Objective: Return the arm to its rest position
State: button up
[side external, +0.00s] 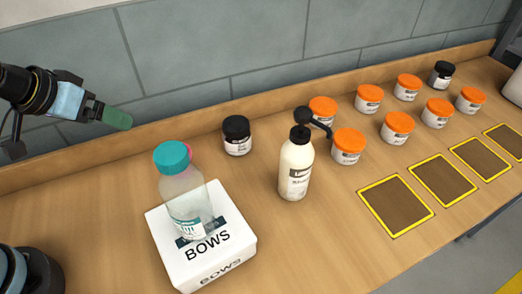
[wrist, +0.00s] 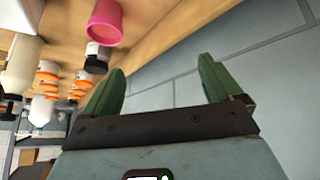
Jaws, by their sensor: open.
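My gripper (side external: 112,118) is raised at the upper left in the side external view, above the back of the wooden counter and near the grey tiled wall. In the wrist view, its two green fingers (wrist: 160,88) stand apart with nothing between them. The gripper is clear of every object on the counter.
A clear bottle with a teal cap (side external: 182,190) stands on a white BOWS box (side external: 235,250). A pump bottle (side external: 295,170), a black-lidded jar (side external: 237,138) and several orange-lidded jars (side external: 348,147) stand rightward. A pink object (wrist: 104,22) shows in the wrist view. Yellow-edged squares (side external: 397,233) lie bare.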

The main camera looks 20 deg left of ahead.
jog(key=shift+s+a+f+m+y, duration=0.15)
jog(key=shift+s+a+m+y, duration=0.25)
jog(key=shift+a, duration=0.35)
